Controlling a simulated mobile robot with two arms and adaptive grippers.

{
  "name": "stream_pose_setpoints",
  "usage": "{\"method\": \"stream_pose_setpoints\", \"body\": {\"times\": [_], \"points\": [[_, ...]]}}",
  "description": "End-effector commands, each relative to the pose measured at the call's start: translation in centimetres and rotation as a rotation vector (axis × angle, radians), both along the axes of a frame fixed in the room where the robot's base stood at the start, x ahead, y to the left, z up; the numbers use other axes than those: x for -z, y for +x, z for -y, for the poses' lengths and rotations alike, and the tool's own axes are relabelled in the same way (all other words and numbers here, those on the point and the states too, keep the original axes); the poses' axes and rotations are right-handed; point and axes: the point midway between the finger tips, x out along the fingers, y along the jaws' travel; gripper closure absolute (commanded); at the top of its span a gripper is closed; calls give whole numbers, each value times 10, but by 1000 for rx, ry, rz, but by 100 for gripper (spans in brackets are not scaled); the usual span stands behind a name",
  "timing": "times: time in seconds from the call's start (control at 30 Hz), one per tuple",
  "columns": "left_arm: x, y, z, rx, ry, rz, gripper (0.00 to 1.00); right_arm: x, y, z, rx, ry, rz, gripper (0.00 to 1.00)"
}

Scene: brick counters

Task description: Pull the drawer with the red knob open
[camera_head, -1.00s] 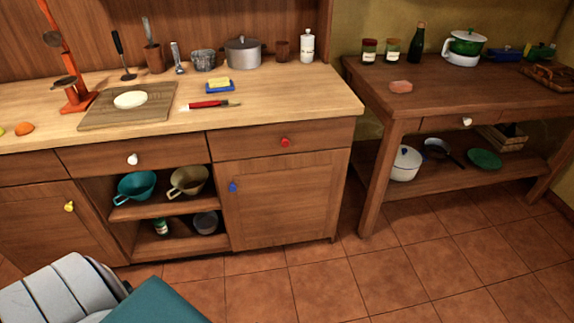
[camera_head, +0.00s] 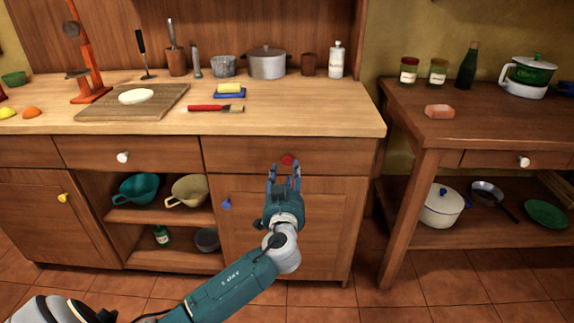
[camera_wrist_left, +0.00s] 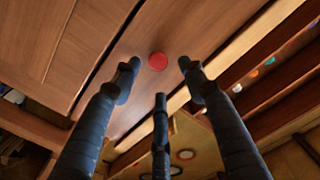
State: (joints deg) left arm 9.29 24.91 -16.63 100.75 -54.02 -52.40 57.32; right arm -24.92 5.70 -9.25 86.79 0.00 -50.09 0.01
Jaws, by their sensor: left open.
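The red knob (camera_head: 287,160) sits on the front of a closed wooden drawer (camera_head: 240,155) under the right part of the counter. My left gripper (camera_head: 284,169) is just in front of the knob, its fingers pointing at the drawer front. In the left wrist view the red knob (camera_wrist_left: 158,61) shows between the spread fingertips of the left gripper (camera_wrist_left: 158,78). The fingers are open and nothing is between them but the view of the knob; contact is not visible. My right gripper is not in view.
Below the drawer is a cupboard door with a blue knob (camera_head: 227,204). Left of it is another drawer with a white knob (camera_head: 123,157), above open shelves with bowls. A red-handled brush (camera_head: 215,108) lies on the counter above. A side table (camera_head: 480,110) stands to the right.

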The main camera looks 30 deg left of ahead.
Motion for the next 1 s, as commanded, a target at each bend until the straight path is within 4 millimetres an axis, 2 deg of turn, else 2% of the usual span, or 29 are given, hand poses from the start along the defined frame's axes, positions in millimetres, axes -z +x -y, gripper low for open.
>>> {"method": "stream_pose_setpoints", "body": {"times": [0.1,0.3,0.7,0.9,1.0], "points": [[0,20,-12,0,2,0,57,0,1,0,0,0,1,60],[0,42,-25,1,2,-1,57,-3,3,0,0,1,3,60],[1,48,-29,2,-1,-1,57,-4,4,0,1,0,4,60],[1,48,-29,2,-1,-1,97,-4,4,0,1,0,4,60],[0,48,-29,2,0,-1,100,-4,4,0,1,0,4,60]]}}
